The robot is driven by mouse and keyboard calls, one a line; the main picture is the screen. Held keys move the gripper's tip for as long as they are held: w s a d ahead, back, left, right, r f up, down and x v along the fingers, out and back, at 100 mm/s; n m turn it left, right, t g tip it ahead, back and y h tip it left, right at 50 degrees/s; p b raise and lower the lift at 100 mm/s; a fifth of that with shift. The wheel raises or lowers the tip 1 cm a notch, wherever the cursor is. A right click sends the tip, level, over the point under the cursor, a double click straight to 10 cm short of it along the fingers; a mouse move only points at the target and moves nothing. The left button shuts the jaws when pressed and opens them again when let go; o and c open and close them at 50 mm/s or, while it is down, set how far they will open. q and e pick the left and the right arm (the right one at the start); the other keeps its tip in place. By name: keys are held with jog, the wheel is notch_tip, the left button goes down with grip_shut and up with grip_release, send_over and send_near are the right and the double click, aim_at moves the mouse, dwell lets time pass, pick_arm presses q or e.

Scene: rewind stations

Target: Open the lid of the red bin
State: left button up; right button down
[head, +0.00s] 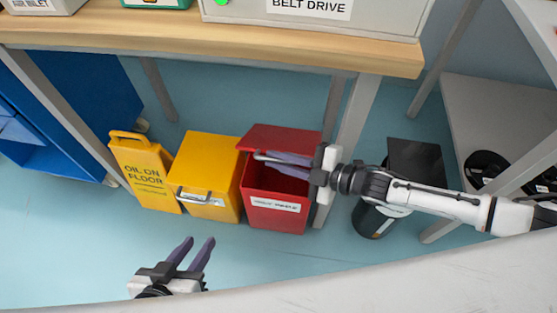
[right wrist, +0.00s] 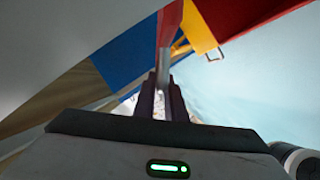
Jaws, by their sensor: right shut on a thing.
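The red bin (head: 274,216) stands on the floor under the wooden table. Its red lid (head: 283,136) is raised at the front, and the dark inside shows below it. My right gripper (head: 264,159) reaches in from the right and is shut on the lid's grey handle; the handle (right wrist: 163,62) shows between the fingers in the right wrist view. Its fingers hide part of the bin's opening. My left gripper (head: 198,241) is open and empty in front of the bins, its two fingers apart.
A yellow bin (head: 208,165) with a shut lid stands close left of the red bin, beside a yellow floor sign (head: 144,178). A grey table leg (head: 352,122) is close on the right, then a black bin (head: 373,218). The wooden tabletop (head: 180,32) overhangs behind.

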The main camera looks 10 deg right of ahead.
jog(key=shift+w+d, duration=0.1)
jog(key=c, duration=1.8)
grip_release()
pick_arm(q)
jog(key=shift+a+r+p, duration=0.15)
jog(key=shift+r+p, duration=0.25)
jog(key=shift+p, duration=0.75)
pick_arm(e)
jog(key=v, duration=1)
jog(key=shift+f, duration=0.1)
